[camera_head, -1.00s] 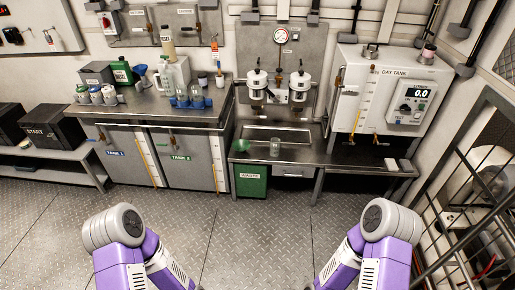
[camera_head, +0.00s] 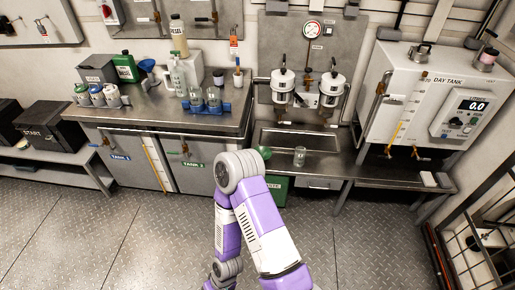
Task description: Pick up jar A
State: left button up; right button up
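Two clear glass jars (camera_head: 204,98) stand upright side by side in a blue holder (camera_head: 228,107) on the left steel bench. Another clear glass jar (camera_head: 300,156) stands upright on the lower steel bench to the right, at the sink's front edge. No letter is readable on any jar, so I cannot tell which is jar A. One of my purple arms rises from the bottom middle, its elbow in front of the benches. Neither gripper is in view.
A green waste bin (camera_head: 277,190) is partly hidden by my arm. A wire cage (camera_head: 480,235) stands at the right. The floor at left is clear.

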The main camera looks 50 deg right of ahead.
aim_at(299, 157)
jog(key=z, duration=0.1)
jog(key=i, duration=1)
jog(key=z, duration=1.5)
jog(key=i, duration=1)
jog(key=z, duration=0.3)
